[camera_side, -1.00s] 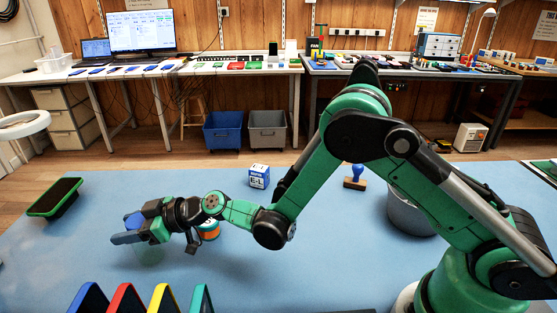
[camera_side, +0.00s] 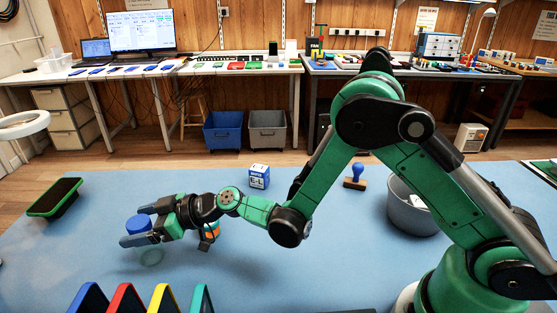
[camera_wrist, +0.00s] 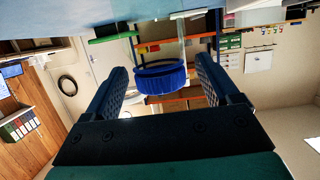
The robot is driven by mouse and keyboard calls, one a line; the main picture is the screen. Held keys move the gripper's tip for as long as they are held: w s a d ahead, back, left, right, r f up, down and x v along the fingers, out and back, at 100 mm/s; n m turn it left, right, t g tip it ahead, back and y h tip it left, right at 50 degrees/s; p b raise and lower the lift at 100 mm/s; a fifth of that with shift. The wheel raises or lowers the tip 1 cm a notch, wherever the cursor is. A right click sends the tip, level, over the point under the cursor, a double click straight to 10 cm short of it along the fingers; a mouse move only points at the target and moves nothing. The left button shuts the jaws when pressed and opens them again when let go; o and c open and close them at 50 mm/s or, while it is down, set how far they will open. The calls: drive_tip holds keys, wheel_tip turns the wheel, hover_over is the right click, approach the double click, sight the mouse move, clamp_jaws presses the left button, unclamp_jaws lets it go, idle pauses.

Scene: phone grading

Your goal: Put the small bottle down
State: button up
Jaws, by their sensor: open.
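The small bottle has a blue cap (camera_side: 138,224) and a clear, greenish body whose base shows faintly on the blue mat below my gripper. It looks upright. My gripper (camera_side: 134,227) is open, with one finger on each side of the cap. In the wrist view the ribbed blue cap (camera_wrist: 160,78) lies between the two spread fingers, with a gap on both sides. The bottle's body is mostly hidden by the fingers in the side view.
An orange-labelled container (camera_side: 212,231) stands close behind my wrist. A green-cased phone (camera_side: 55,198) is at left. Coloured holders (camera_side: 126,299) stand in front. A small box (camera_side: 259,176), a stamp (camera_side: 355,178) and a grey bucket (camera_side: 408,212) are farther right.

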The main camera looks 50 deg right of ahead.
drive_tip(key=v, duration=0.5)
drive_tip(key=shift+r, duration=0.1)
drive_tip(key=s+d+r+m+g+h, duration=0.1)
drive_tip(key=s+d+r+m+h, duration=0.2)
drive_tip(key=s+d, duration=0.4)
drive_tip(key=s+d+r+m+g+h, duration=0.2)
drive_tip(key=s+d+r+m+h, duration=0.1)
drive_tip(key=s+d+m+h, duration=0.2)
drive_tip(key=s+d+h, duration=0.2)
drive_tip(key=s+d, duration=0.1)
drive_tip(key=d, duration=0.1)
drive_tip(key=shift+d+m+g, duration=0.3)
drive_tip(key=shift+d+m, duration=0.1)
